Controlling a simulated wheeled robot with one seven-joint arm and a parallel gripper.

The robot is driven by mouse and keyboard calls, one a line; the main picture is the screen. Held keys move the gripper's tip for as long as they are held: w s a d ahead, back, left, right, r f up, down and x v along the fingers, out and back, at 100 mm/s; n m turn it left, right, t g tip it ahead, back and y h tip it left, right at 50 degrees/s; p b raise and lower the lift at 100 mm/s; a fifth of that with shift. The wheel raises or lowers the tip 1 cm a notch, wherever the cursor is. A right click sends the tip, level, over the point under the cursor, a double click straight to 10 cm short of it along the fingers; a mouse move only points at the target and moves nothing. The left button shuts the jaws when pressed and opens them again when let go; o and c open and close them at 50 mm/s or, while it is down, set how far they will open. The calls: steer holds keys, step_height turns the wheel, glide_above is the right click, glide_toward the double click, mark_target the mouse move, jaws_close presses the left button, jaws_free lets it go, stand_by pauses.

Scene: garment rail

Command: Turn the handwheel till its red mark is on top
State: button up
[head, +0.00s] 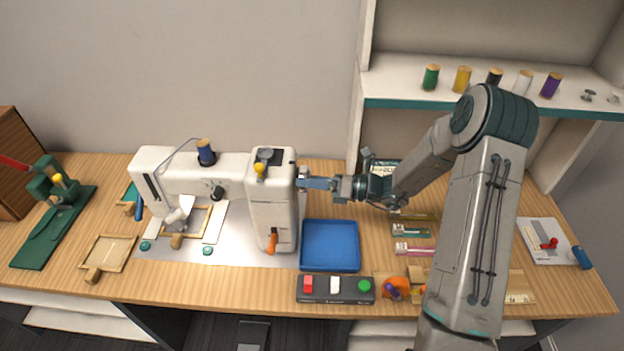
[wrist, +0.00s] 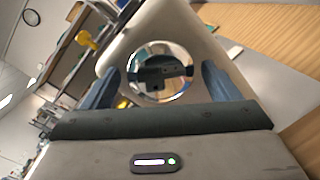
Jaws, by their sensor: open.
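The white sewing machine (head: 272,205) stands on the wooden table, and its right end faces my gripper (head: 312,183). In the wrist view, the handwheel (wrist: 160,53) is a shiny round disc on the machine's end. My gripper's fingers (wrist: 160,82) are open, one on each side of the handwheel; I cannot tell whether they touch it. No red mark can be made out on the wheel's mirror-like face. In the head view the wheel is mostly hidden by my gripper and the machine body.
A blue tray (head: 330,245) lies below my gripper, with a button box (head: 335,289) in front of it. A shelf (head: 480,98) with thread spools is behind my arm at the right. An orange lever (head: 271,243) hangs on the machine's front.

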steer(key=c, duration=1)
steer(key=shift+f+n+b, duration=0.1)
steer(key=shift+n+b, duration=0.2)
steer(key=shift+b, duration=0.05)
